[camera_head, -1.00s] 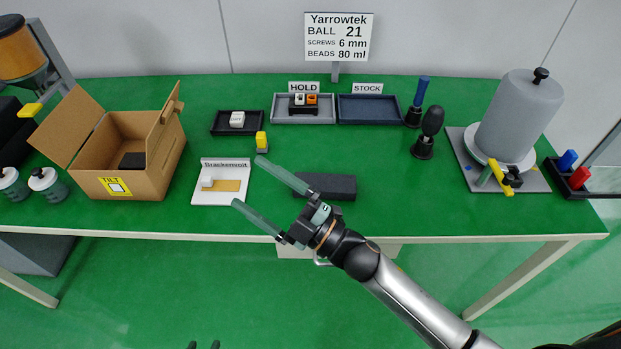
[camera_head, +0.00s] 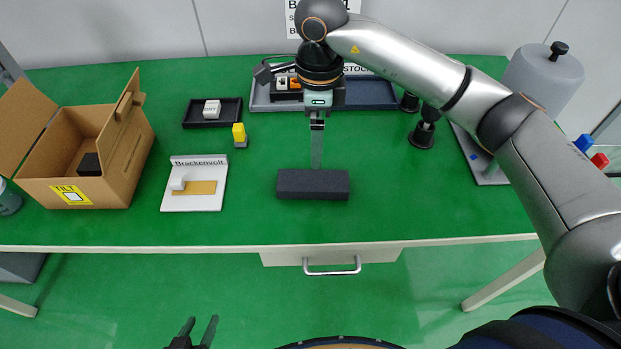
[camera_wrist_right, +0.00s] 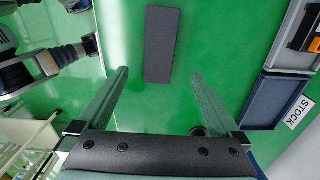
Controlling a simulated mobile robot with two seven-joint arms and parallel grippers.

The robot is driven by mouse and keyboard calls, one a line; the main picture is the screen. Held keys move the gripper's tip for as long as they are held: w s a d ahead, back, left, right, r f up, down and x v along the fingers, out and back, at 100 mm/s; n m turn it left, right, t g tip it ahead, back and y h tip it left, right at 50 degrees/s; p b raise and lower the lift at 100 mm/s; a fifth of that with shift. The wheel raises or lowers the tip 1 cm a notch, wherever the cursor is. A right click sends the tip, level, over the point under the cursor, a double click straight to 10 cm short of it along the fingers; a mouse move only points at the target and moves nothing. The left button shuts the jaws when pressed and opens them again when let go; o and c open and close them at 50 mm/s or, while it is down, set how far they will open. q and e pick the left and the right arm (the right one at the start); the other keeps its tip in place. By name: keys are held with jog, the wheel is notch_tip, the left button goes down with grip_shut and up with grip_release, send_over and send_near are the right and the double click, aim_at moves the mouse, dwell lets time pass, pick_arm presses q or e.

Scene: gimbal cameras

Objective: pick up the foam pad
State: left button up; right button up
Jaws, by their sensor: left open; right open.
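The foam pad appears to be the dark grey block (camera_head: 313,186) lying flat on the green table near its front edge. My right gripper (camera_head: 317,160) points down at the pad's back edge, its fingers lined up one behind the other in the head view. I cannot tell its height over the pad. In the right wrist view the pad (camera_wrist_right: 162,45) lies ahead of the open, empty fingers (camera_wrist_right: 160,75), centred between them and apart from both. My left gripper (camera_head: 199,323) is open and empty at the bottom of the head view, in front of the table.
Left of the pad are a white board (camera_head: 194,202), a yellow-topped block (camera_head: 239,133), a black tray (camera_head: 193,123) and an open cardboard box (camera_head: 117,180). A blue-grey tray (camera_head: 374,96) and dark-handled stands (camera_head: 422,135) are behind. Green table immediately around the pad is clear.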

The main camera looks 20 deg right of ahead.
send_over(313, 180)
jog(key=f, duration=0.4)
jog(key=d+f, duration=0.1)
jog(key=f, duration=0.1)
jog(key=shift+f, duration=0.15)
jog(key=f, duration=0.2)
jog(key=a+f, duration=0.1)
jog(key=f, duration=0.1)
jog(key=shift+f+p, duration=0.35)
jog(key=shift+f, duration=0.6)
jog(key=c, duration=1.3)
jog(key=shift+r, duration=0.1)
